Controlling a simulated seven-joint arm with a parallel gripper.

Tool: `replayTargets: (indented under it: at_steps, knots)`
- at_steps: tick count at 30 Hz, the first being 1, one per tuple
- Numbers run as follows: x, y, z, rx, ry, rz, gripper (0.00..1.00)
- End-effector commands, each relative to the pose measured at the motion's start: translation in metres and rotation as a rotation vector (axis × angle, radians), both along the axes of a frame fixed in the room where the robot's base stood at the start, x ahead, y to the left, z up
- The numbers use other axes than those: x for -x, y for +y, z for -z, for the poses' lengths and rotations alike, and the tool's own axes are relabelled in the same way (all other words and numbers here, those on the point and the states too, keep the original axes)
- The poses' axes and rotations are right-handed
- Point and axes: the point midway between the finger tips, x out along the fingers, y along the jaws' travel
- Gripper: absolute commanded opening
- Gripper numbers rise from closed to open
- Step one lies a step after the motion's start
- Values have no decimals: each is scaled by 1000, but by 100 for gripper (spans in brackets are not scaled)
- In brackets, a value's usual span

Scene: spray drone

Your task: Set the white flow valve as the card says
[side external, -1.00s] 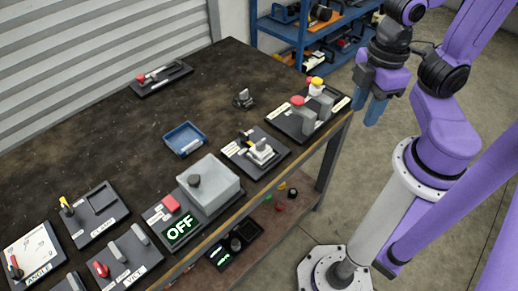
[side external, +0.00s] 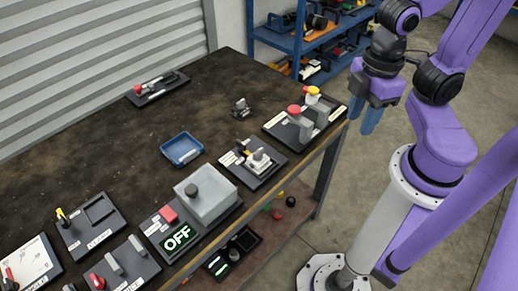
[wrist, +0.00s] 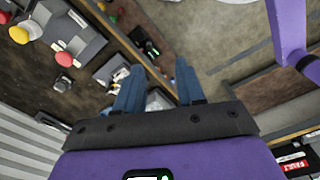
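A white valve-like fitting (side external: 258,158) with a dark, yellow-marked handle sits on a black plate near the table's right edge. I take it for the white flow valve; its setting is too small to read. In the wrist view a pale fitting (wrist: 114,72) shows partly behind the left finger; I cannot tell if it is the same one. No card with a readable setting is visible. My gripper (side external: 372,118) hangs in the air right of the table, away from the valve, fingers down. In the wrist view my gripper (wrist: 156,72) is open and empty.
A plate with red (side external: 294,110) and yellow (side external: 313,91) knobs stands at the right corner. A blue tray (side external: 182,149), a grey box (side external: 208,196) with an OFF display (side external: 177,238), and several switch plates stand along the table (side external: 130,140). Its middle is clear.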

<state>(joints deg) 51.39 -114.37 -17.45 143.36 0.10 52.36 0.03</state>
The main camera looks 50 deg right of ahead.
Motion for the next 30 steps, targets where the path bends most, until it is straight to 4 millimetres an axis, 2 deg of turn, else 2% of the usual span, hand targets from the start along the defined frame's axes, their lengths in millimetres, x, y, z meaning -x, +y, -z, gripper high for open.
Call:
replayTargets:
  at_steps: [1, 2, 3, 8, 21, 30]
  knots:
    - [0, 0, 0, 0, 0, 0, 51]
    - [0, 0, 0, 1, 1, 2, 61]
    - [-2, 1, 0, 3, 2, 8, 64]
    - [-21, 13, -3, 22, 21, 78, 64]
    - [-126, 63, -3, 121, 137, 463, 64]
    - [-200, 80, 10, 176, 231, 724, 64]
